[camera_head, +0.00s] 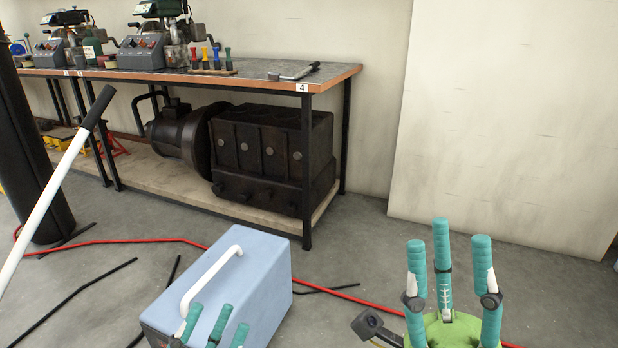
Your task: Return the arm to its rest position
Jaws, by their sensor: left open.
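My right gripper (447,240) stands at the lower right, teal fingers pointing up from a green palm. Its fingers are spread apart with nothing between them. My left gripper (219,316) shows only as teal fingertips at the bottom edge, in front of a light blue box. Its fingers are apart and I see nothing held in them. Its palm and the arm behind it are out of frame. Most of both arms is out of view.
The light blue box (262,276) with a white handle (208,279) stands on the grey floor. A red cable (130,241) runs behind it. A workbench (330,78) with tools stands at the back, a dark engine block (270,150) on its lower shelf. Floor right of the bench is clear.

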